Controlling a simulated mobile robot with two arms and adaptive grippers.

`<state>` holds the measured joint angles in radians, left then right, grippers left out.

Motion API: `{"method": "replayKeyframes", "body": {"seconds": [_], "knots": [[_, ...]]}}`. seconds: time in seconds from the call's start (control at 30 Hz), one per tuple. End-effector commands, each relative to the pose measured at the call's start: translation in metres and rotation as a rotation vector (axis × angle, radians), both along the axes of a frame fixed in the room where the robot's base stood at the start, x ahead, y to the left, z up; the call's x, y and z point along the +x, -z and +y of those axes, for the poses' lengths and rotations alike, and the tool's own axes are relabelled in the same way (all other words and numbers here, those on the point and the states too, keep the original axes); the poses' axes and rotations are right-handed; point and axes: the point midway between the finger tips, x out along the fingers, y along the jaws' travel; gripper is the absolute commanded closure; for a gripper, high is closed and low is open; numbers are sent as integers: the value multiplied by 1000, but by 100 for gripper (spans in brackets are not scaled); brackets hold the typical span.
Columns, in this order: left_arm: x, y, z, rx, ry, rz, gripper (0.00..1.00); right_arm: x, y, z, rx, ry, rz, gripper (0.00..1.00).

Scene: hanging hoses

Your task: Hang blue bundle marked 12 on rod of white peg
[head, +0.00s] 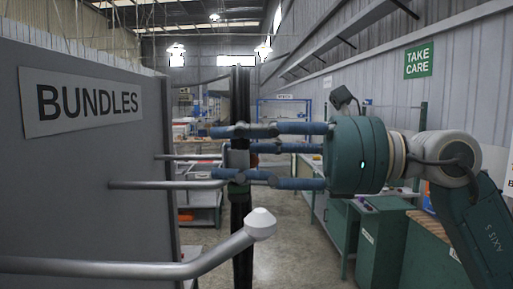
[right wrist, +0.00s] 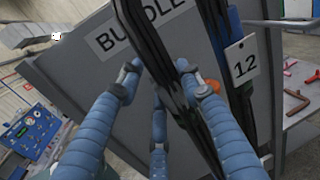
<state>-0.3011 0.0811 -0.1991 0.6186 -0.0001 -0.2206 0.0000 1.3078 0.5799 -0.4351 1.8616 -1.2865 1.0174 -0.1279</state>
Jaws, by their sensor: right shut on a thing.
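My right gripper (head: 240,155) comes in from the right, its blue fingers shut around the bundle (head: 241,95), a long dark hose bundle hanging upright. In the right wrist view, black strands (right wrist: 160,60) pass between the fingers. A blue part (right wrist: 232,22) and a white tag (right wrist: 241,62) reading 12 show beside them. The white peg (head: 200,262) is the nearest rod, lower left, bent upward to a white cap. No bundle hangs on it. The held bundle stands behind its tip in the head view; whether they touch cannot be told. My left gripper is out of view.
A grey board (head: 80,170) with a BUNDLES sign (head: 80,101) fills the left. More rods (head: 165,185) jut from it, their ends partly hidden by fingers and bundle. An orange cap (right wrist: 213,86) shows behind the strands. Green cabinets (head: 378,235) stand at right.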

Motion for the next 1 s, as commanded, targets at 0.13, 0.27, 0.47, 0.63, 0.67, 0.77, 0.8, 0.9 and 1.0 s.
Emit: {"method": "replayKeyframes", "body": {"seconds": [0.13,0.27,0.47,0.63,0.67,0.77,0.8,0.9,1.0], "knots": [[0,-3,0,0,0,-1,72,-1,-3,14,5,-1,-6,100],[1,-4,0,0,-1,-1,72,-1,-4,26,6,-2,-6,100],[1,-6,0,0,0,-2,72,-1,-3,44,5,-1,-7,100],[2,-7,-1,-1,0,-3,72,-1,-3,60,5,-1,-7,100],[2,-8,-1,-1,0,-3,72,-1,-4,62,6,-1,-7,100],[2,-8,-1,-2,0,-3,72,-1,-3,71,5,-1,-6,100],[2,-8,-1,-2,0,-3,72,-1,-3,74,5,-1,-5,100],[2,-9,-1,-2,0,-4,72,0,-3,82,6,0,-6,100],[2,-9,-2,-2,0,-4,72,0,-3,87,6,0,-5,100]]}}
